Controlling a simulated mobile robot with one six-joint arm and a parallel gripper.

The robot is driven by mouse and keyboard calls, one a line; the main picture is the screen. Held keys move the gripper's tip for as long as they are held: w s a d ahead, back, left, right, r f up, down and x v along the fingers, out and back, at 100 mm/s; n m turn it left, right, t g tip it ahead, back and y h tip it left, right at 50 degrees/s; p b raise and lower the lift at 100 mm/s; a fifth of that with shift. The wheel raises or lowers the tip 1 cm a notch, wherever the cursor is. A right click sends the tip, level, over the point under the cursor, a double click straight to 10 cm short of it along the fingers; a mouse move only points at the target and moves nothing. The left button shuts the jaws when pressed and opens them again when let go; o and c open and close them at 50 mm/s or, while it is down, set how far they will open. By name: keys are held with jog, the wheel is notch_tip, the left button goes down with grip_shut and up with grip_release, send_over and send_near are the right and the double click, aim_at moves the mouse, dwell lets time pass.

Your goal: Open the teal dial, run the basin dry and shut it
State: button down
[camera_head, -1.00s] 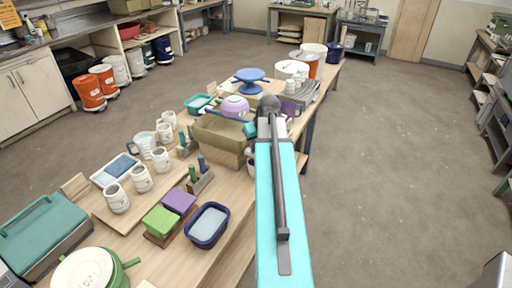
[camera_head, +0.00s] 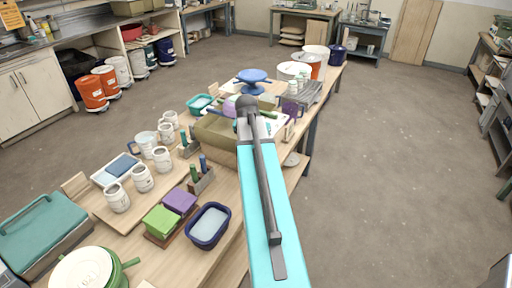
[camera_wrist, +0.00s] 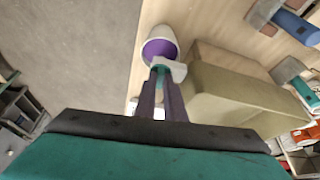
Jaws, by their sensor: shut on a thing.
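My gripper (camera_wrist: 163,77) points toward the side of the olive basin (camera_wrist: 235,92), its fingers close together on a small teal part, the teal dial (camera_wrist: 160,71). A pale block (camera_wrist: 176,69) sits right beside the dial. A white cup with a purple inside (camera_wrist: 160,48) shows just beyond the fingertips. In the head view the basin (camera_head: 213,140) stands on the table left of my arm, which hides the dial and fingertips. The basin's inside and the dial's exact turn cannot be made out.
The wooden table (camera_head: 225,185) is crowded left of my arm. A dark blue tub (camera_head: 208,226), a green box (camera_head: 161,221), a purple box (camera_head: 180,201) and several pale mugs (camera_head: 142,179) stand there. The floor to the right (camera_head: 400,170) is clear.

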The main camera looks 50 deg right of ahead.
jog(key=shift+m+g, duration=0.4)
jog(key=shift+m, duration=0.5)
jog(key=c, duration=1.8)
grip_release()
jog(key=shift+c, duration=0.2)
jog(key=shift+r, duration=0.15)
jog(key=shift+a+r+b, duration=0.2)
jog(key=shift+r+b, duration=0.15)
jog(key=b+v, duration=0.2)
jog(key=v, duration=1)
jog(key=shift+a+r+b, duration=0.2)
jog(key=shift+r+b, duration=0.1)
jog(key=shift+r, duration=0.05)
